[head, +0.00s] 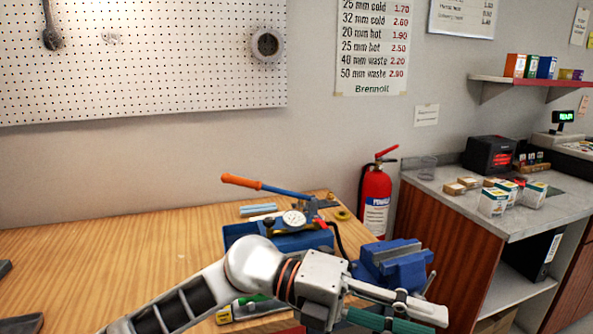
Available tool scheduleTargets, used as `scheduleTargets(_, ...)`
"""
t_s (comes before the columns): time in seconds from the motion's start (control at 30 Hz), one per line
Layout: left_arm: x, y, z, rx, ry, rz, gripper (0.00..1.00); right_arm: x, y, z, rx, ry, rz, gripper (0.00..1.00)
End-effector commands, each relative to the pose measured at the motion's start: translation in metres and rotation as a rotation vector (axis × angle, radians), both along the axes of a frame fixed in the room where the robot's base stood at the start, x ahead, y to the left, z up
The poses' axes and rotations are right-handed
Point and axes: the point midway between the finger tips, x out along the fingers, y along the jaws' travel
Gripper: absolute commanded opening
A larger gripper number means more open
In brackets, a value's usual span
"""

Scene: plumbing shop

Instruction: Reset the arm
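My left arm reaches in from the bottom left, over the front of the wooden bench. My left gripper (418,309) points right, in front of and below the blue vise (396,266). Its upper finger shows, but the far finger is mostly hidden, so its opening is unclear. A green bar or pipe (385,320) runs just below the fingers at the bottom edge; I cannot tell whether they touch it. My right gripper is not in view.
On the wooden bench (120,255) stand a blue pump-like tool (290,240) with a gauge and orange-handled lever, and light blue pieces (258,210). A red extinguisher (375,198) stands behind. A grey counter (470,205) with small boxes is at right. The bench's left-middle is clear.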

Motion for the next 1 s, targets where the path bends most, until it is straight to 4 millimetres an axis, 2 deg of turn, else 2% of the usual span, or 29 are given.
scheduleTargets(0.13, 0.010, 0.005, 0.014, -0.197, 0.191, 0.088, 0.28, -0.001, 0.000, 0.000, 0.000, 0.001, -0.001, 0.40)
scheduleTargets(0.27, 0.037, 0.024, 0.019, -0.370, 0.382, 0.218, 0.28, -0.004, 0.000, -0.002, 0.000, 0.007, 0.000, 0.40)
scheduleTargets(0.37, 0.064, 0.046, 0.010, -0.482, 0.532, 0.341, 0.28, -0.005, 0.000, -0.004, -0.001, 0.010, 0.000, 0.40)
scheduleTargets(0.47, 0.091, 0.074, -0.012, -0.572, 0.684, 0.479, 0.28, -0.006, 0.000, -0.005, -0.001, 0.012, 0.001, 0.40)
scheduleTargets(0.57, 0.116, 0.108, -0.047, -0.641, 0.836, 0.632, 0.28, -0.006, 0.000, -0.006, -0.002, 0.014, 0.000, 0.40)
scheduleTargets(0.67, 0.133, 0.144, -0.096, -0.686, 0.990, 0.796, 0.28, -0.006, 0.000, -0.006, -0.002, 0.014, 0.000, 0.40)
scheduleTargets(0.73, 0.138, 0.171, -0.135, -0.703, 1.094, 0.914, 0.28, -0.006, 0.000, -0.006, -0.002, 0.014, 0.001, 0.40)
scheduleTargets(0.87, 0.133, 0.218, -0.212, -0.703, 1.274, 1.123, 0.28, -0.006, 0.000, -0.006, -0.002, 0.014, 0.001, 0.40)
scheduleTargets(1.0, 0.106, 0.265, -0.293, -0.665, 1.447, 1.332, 0.28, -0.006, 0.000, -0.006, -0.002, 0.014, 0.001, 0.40)
